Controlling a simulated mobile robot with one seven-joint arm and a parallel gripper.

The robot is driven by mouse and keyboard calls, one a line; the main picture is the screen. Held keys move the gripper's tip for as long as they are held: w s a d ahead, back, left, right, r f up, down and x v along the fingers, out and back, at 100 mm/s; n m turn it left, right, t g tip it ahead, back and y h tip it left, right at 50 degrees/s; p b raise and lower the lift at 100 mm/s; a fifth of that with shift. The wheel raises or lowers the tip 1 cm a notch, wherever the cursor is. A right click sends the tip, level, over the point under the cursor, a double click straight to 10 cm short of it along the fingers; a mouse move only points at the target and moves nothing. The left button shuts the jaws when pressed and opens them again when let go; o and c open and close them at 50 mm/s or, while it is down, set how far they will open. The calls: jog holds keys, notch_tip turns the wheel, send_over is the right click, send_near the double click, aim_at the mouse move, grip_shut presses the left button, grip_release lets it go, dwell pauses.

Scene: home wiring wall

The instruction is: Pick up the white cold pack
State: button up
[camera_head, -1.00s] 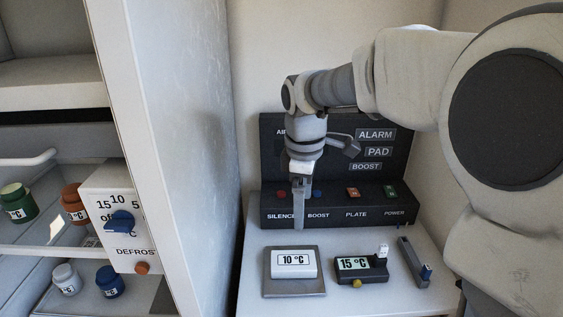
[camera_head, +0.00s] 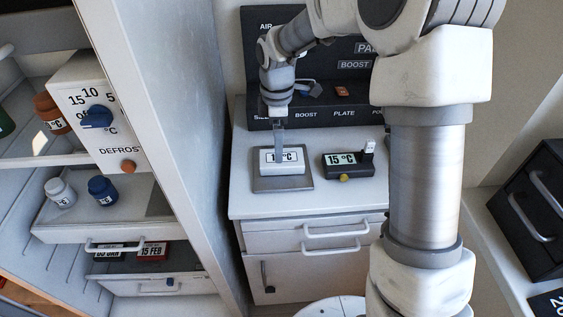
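The white cold pack (camera_head: 291,168), a white block with a "°C" label on its face, rests on a grey square plate (camera_head: 262,186) on the white counter. My gripper (camera_head: 279,157) points down right at the pack, its fingers overlapping the label in this view. The fingers show edge-on as one narrow strip, so I cannot tell whether they are open or touch the pack.
A dark "15 °C" device (camera_head: 336,172) with a yellow knob stands right of the plate. A dark labelled panel (camera_head: 300,119) rises behind. The open fridge (camera_head: 200,130) bounds the left side. Drawers (camera_head: 300,240) lie below the counter, and a dark box (camera_head: 535,205) stands at far right.

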jog(key=shift+d+f+b, duration=0.1)
jog(key=shift+d+f, duration=0.05)
jog(key=shift+f, duration=0.8)
jog(key=shift+d+f+b, duration=0.15)
jog(key=shift+d+f, duration=0.05)
jog(key=shift+f, duration=0.8)
jog(key=shift+d+f+b, duration=0.1)
jog(key=shift+d+f, duration=0.05)
jog(key=shift+f, duration=0.8)
jog(key=c, duration=1.4)
